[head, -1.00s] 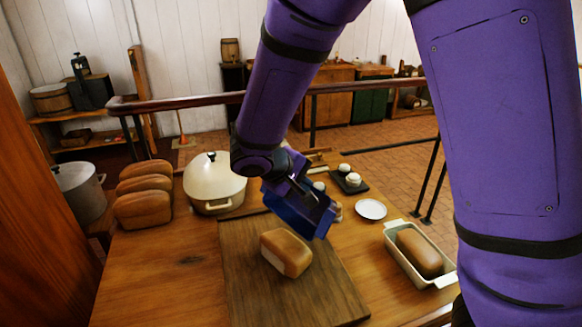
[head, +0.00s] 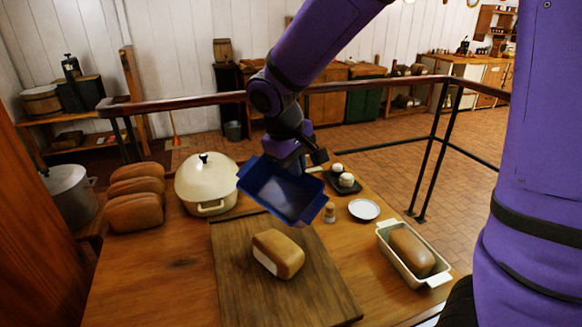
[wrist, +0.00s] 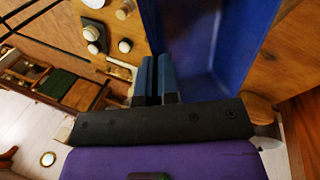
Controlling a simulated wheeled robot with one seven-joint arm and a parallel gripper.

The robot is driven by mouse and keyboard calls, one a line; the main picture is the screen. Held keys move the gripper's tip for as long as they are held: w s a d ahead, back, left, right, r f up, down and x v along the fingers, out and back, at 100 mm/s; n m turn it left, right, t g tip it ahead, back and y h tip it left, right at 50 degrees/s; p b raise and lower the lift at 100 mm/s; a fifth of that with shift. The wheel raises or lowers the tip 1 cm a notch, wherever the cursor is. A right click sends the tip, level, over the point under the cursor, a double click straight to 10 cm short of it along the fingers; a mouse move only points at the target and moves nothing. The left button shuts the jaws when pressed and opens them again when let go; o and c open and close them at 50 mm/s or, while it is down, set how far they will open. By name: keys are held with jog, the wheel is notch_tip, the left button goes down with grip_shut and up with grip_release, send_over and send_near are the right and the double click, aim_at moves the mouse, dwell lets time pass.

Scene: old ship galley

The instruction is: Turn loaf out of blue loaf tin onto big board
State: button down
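The blue loaf tin (head: 282,190) is held in the air above the far part of the big board, tilted so its empty inside faces the head camera. My gripper (head: 305,160) is at the tin's far side, and in the wrist view its fingers (wrist: 154,82) are close together at the wall of the blue tin (wrist: 215,40). The fingers look shut on the tin's edge, though the exact contact is partly hidden. A brown loaf (head: 279,254) lies on the big wooden board (head: 235,290), clear of the tin.
A cream pot (head: 206,185) and several loaves (head: 135,195) stand to the left. A cream tin (head: 385,240) with another loaf (head: 411,250) is at the right. The board's front is free.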

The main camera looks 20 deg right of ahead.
jog(key=shift+w+d+r+g+y, duration=0.15)
jog(key=shift+d+g+y, duration=0.25)
jog(key=shift+y, duration=0.45)
jog(key=shift+w+d+f+g+y, duration=0.1)
jog(key=shift+w+d+g+y, duration=0.3)
jog(key=shift+y, duration=0.5)
jog(key=shift+w+d+r+g+y, duration=0.1)
jog(key=shift+d+g+y, duration=0.2)
jog(key=shift+d+y, duration=0.4)
jog(key=shift+a, duration=0.15)
